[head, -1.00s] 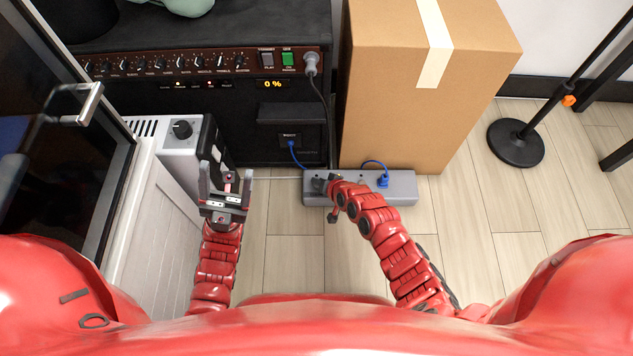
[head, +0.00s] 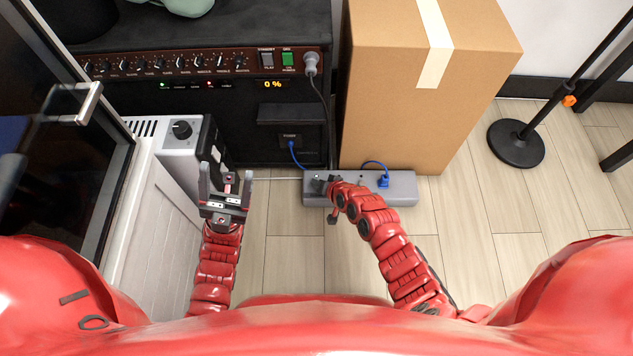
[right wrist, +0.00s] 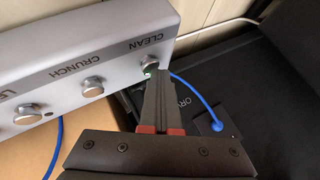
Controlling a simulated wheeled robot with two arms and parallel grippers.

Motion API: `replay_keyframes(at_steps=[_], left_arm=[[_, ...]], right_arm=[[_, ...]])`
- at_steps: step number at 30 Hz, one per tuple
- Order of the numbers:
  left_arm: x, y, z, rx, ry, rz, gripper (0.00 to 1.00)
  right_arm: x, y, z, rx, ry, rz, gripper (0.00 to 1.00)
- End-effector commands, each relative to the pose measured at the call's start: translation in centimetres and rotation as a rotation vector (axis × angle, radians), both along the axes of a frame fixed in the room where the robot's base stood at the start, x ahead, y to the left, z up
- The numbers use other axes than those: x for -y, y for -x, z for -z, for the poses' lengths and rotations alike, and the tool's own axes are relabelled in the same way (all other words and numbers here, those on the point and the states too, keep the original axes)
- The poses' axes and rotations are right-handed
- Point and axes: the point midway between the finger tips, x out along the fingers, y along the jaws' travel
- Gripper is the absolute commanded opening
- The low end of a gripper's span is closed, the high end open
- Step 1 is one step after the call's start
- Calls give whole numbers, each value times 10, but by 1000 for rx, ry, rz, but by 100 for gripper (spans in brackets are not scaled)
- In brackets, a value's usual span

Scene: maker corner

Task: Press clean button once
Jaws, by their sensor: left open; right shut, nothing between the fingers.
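The grey footswitch box (head: 405,188) lies on the floor in front of the cardboard box. In the right wrist view its top (right wrist: 65,60) carries a row of round silver buttons with labels. The button labelled CLEAN (right wrist: 150,68) is at the row's right end, with a greenish glow at its edge. My right gripper (right wrist: 157,78) is shut and empty, its tips at the CLEAN button and partly covering it. They appear to touch it. In the head view my right gripper (head: 324,184) is over the box's left end. My left gripper (head: 219,180) is open and empty, away from the box.
The black amplifier (head: 230,120) stands behind, with a green light at the left of its indicator row and a 0 % display. The cardboard box (head: 400,120) is close behind the footswitch box. A white cabinet (head: 160,210) is at left.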

Motion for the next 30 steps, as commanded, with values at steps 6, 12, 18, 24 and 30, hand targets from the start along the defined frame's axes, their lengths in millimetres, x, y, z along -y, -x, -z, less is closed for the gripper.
replay_keyframes(at_steps=[6, 12, 18, 24, 30], left_arm=[[0, 0, -3, 0, 0, 0, 65], [0, 0, -7, 0, 0, 0, 65], [0, 0, -27, 0, 0, 0, 65], [0, 0, -48, 0, 0, 0, 65], [0, 0, -61, 0, 0, 0, 65]], right_arm=[[0, 1, -2, -2, 0, 0, 0], [0, 1, -7, -1, 0, 1, 0], [1, 0, -29, 1, 1, 1, 0], [0, 0, -51, 1, -2, 2, 0], [0, 0, -66, 2, -1, 2, 0]])
